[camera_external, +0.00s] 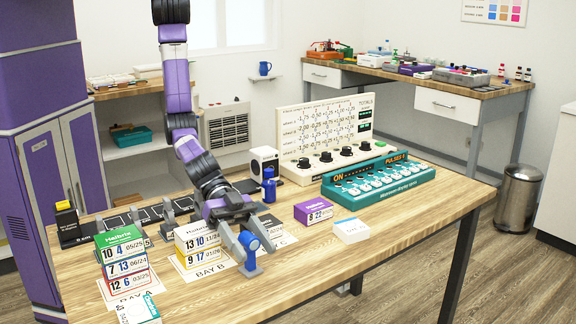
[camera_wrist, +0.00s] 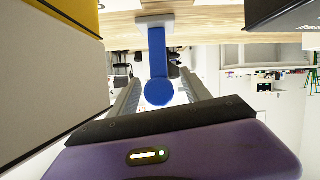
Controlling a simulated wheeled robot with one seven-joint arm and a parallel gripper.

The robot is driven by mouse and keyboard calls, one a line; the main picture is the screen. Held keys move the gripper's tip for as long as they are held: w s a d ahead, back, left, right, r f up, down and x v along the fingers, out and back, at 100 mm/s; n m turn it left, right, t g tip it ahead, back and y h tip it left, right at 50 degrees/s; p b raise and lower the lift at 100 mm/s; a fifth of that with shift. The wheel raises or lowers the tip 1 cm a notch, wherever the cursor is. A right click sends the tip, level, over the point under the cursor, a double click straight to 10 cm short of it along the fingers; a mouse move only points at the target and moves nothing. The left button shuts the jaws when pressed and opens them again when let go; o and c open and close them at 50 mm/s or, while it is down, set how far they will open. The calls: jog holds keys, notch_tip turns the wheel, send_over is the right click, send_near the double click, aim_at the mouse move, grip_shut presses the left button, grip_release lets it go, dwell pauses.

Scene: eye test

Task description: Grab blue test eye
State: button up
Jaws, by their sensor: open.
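The blue test eye (camera_external: 249,243) has a round blue head on a blue stem with a pale grey base. It stands upright on the wooden table, in front of the bay B and bay C cards. In the wrist view the test eye (camera_wrist: 158,62) appears upside down, base at the top. My gripper (camera_external: 251,238) is low over the table at the eye's head. In the wrist view my gripper (camera_wrist: 161,80) is open, with one grey finger on each side of the blue head. I see gaps between fingers and head; no grip shows.
A dark box (camera_wrist: 284,14) is close on the other side. A green-topped stack (camera_external: 122,262), purple box (camera_external: 314,211), white box (camera_external: 351,230) and teal console (camera_external: 378,184) stand around. The table's front right is clear.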

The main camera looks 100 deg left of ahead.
jog(key=shift+x, duration=0.8)
grip_shut()
jog(key=shift+r, duration=0.1)
